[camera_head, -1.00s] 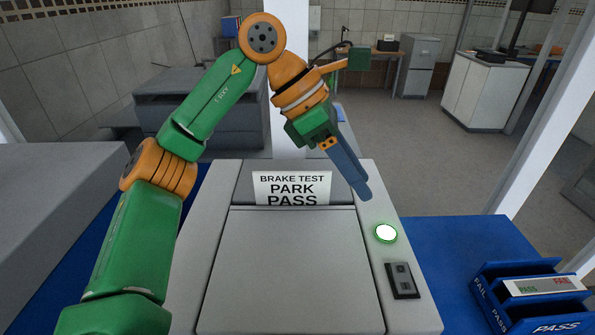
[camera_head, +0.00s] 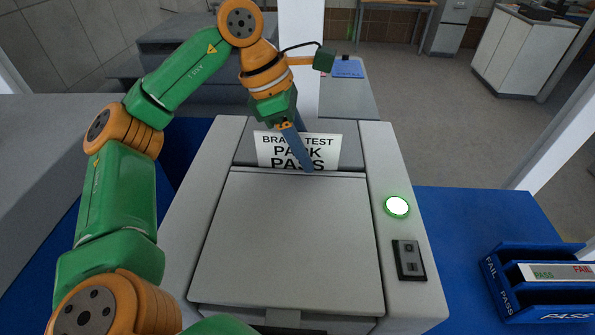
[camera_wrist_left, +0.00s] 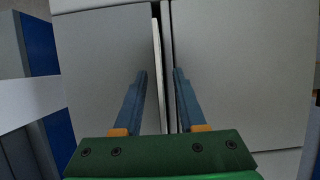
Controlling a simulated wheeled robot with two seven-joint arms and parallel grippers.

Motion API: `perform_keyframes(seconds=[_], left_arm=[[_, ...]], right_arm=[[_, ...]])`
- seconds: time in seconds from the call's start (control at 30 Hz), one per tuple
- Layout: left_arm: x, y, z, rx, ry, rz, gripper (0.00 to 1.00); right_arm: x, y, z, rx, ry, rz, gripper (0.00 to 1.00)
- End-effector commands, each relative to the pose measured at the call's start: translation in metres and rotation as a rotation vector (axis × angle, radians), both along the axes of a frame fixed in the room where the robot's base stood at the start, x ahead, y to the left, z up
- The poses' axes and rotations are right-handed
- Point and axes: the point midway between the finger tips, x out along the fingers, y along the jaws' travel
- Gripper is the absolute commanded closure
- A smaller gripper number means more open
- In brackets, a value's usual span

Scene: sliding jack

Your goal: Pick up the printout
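The printout (camera_head: 269,153), a white sheet marked BRAKE TEST PARK PASS, stands up from a slot at the back of the grey machine (camera_head: 290,235). My left gripper (camera_head: 307,167) points down at the sheet, its blue finger covering part of the lettering. In the left wrist view the printout shows edge-on as a thin pale strip (camera_wrist_left: 157,62). There my left gripper (camera_wrist_left: 160,72) is open, with its two blue fingers apart and the strip between them, nearer the left finger. Neither finger clearly touches the sheet. My right gripper is out of view.
A lit white button with a green ring (camera_head: 397,206) and a dark switch plate (camera_head: 409,260) are on the machine's right side. A blue tray (camera_head: 491,268) labelled PASS and FAIL stands on the blue surface (camera_head: 455,220) at the right, which is otherwise clear.

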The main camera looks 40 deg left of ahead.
Motion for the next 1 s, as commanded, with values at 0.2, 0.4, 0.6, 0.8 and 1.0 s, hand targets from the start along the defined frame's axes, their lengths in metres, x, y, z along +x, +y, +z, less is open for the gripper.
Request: perform_keyframes(seconds=[0.2,0.4,0.6,0.8,1.0], left_arm=[[0.0001,-0.0001,-0.0008,-0.001,-0.001,0.0,0.6],[0.0001,0.0,-0.004,0.0,0.0,0.0,0.6],[0.0001,0.0,-0.0048,-0.001,-0.001,0.0,0.6],[0.0001,0.0,-0.0046,-0.001,-0.001,0.0,0.79],[0.0001,0.0,-0.0046,-0.001,-0.001,0.0,1.0]], right_arm=[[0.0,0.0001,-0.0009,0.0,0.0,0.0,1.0],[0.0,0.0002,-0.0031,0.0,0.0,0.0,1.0],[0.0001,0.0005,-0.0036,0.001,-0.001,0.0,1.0],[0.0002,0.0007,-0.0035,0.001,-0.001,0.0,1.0],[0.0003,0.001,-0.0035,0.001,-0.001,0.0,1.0]])
